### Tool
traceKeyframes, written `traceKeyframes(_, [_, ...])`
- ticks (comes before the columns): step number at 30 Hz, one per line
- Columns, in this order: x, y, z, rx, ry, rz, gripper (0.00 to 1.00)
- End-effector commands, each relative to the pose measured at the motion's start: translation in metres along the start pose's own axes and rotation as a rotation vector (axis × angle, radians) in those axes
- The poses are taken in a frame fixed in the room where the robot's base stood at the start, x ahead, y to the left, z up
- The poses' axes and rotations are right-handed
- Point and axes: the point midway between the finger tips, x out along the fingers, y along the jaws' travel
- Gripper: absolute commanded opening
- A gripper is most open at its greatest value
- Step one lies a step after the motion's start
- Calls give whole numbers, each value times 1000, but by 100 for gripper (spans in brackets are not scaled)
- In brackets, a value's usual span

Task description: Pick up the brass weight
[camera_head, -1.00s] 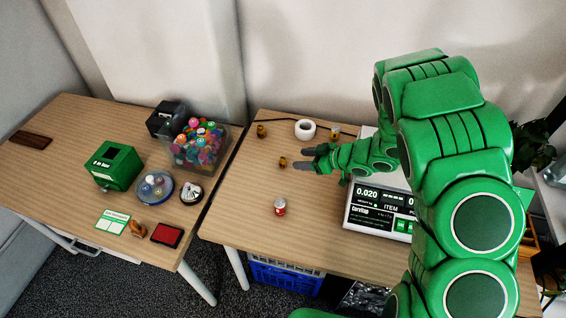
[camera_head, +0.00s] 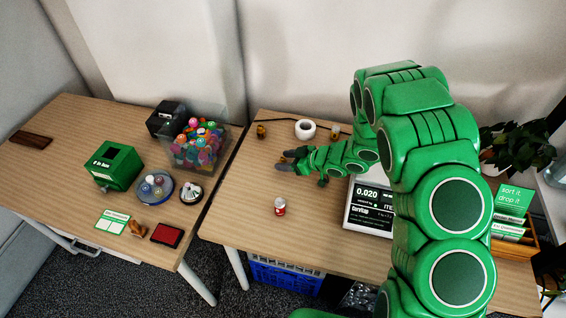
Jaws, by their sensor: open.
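My gripper (camera_head: 286,160) is open at the end of my green arm, low over the right-hand table and pointing left. A small brass weight (camera_head: 282,161) is at its dark fingertips and partly hidden by them. I cannot tell whether they touch. Another small brass-coloured piece (camera_head: 261,131) stands farther back at the left, apart from the gripper. A third small yellowish piece (camera_head: 335,131) stands behind my arm, right of a white roll (camera_head: 305,129).
A scale (camera_head: 368,213) reading 0.020 stands right of the gripper, partly behind my arm. A red-and-white can (camera_head: 280,206) stands in front. A wooden card box (camera_head: 530,240) is at the right. The left table holds a green box (camera_head: 115,166) and a ball bin (camera_head: 197,148).

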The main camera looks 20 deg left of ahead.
Motion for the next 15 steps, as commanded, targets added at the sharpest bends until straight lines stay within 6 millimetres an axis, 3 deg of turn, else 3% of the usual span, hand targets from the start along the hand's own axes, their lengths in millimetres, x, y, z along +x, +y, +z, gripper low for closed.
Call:
traceKeyframes(6, [0,0,0,0,0,1,56])
traceKeyframes(15, [0,0,0,1,1,1,10])
